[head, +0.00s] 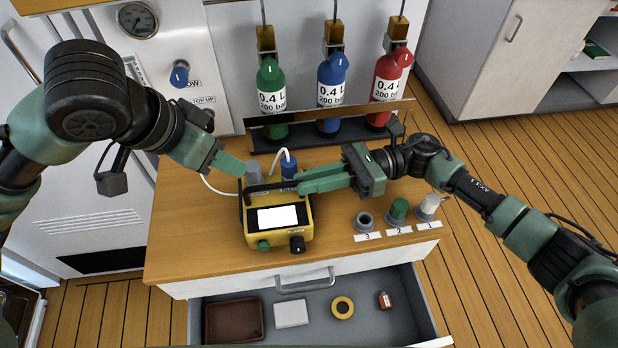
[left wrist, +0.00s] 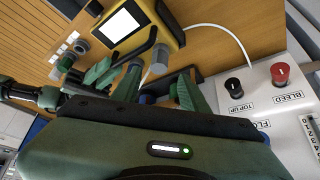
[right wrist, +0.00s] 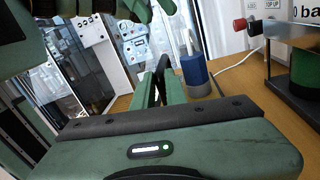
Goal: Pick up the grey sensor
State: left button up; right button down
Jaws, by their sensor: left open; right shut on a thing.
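The grey sensor (head: 254,171) stands behind the yellow meter (head: 246,232) on the wooden top, with a pale cable. It also shows in the left wrist view (left wrist: 159,60). My left gripper (head: 238,168) is open, just left of the grey sensor; in its wrist view the sensor appears between and beyond the fingertips. Whether they touch it I cannot tell. My right gripper (head: 303,186) is shut on the meter's black handle (head: 268,187), which also shows between its fingers in the right wrist view (right wrist: 162,68). The blue sensor (head: 289,167) stands right of the grey one.
Three bottles, green (head: 271,98), blue (head: 331,94) and red (head: 385,90), stand behind a dark rail. Numbered sockets hold a green plug (head: 398,209) and a grey plug (head: 428,206); socket 3 (head: 364,220) looks empty. An open drawer (head: 262,340) lies below. The front left top is clear.

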aim_at(252, 165)
pick_arm(q)
jog(key=shift+w+d+r+n+g, duration=0.15)
jog(key=shift+w+d+n+g, duration=0.2)
jog(key=shift+n, duration=0.15)
jog(key=w+d+r+n+g+y, duration=0.2)
jog(key=w+d+r+n+y, duration=0.15)
jog(key=n, duration=0.45)
notch_tip(252, 165, down, 7)
jog(key=shift+a+r, duration=0.1)
jog(key=shift+a, duration=0.05)
jog(key=shift+w+a+f, duration=0.15)
jog(key=shift+f, duration=1.2)
jog(key=shift+w+a+f, duration=0.15)
jog(key=shift+f, duration=1.15)
grip_shut()
